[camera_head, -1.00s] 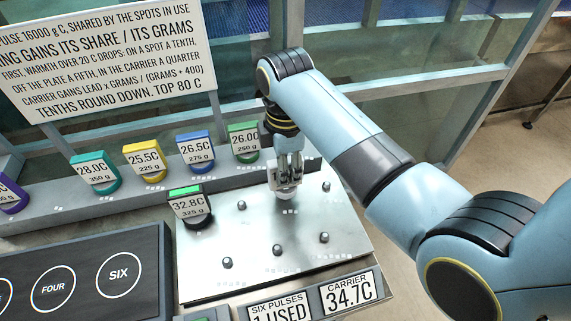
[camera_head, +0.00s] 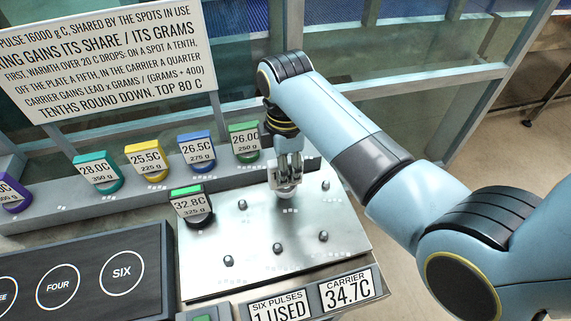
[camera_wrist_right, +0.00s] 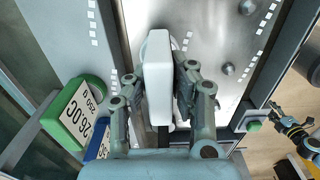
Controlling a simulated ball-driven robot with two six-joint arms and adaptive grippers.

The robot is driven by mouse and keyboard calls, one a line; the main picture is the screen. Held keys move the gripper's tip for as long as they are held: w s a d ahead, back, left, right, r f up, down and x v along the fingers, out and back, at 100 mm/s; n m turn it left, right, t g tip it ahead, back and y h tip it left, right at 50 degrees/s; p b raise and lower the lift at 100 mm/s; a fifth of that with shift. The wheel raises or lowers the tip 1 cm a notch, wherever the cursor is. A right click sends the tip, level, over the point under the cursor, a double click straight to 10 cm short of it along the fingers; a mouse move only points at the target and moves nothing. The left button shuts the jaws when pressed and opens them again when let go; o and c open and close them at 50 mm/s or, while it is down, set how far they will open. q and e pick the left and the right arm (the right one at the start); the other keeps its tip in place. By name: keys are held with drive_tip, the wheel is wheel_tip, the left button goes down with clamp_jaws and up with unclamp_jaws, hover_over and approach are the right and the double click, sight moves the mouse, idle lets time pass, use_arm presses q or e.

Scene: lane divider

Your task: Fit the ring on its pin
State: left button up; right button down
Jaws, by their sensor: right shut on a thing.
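My right gripper (camera_head: 287,168) is shut on a white ring (camera_head: 286,190) with an upright tag, over the back of the metal plate (camera_head: 300,265). The white tag (camera_wrist_right: 157,80) shows between the fingers in the right wrist view. Whether the ring is around a pin or above one is hidden. Bare pins stand on the plate, such as one at left (camera_head: 242,204), one in front (camera_head: 277,249) and one at right (camera_head: 325,185). A dark ring with a green-topped tag (camera_head: 190,205) sits at the plate's left. My left gripper (camera_wrist_right: 292,130) seems to show small at the right wrist view's edge; its jaws are unclear.
Teal (camera_head: 97,170), yellow (camera_head: 147,160), blue (camera_head: 197,150) and green (camera_head: 245,140) tagged rings stand on the back ledge. A dark button panel (camera_head: 85,270) lies left of the plate. The carrier display (camera_head: 347,291) reads 34.7C. Window frames rise behind.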

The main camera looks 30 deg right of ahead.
idle(0.6)
drive_tip(key=shift+p, duration=0.45)
idle(0.5)
drive_tip(key=shift+f+b, duration=0.55)
drive_tip(key=shift+f, duration=0.75)
drive_tip(key=c, duration=1.1)
unclamp_jaws()
wheel_tip(320, 180, up, 12)
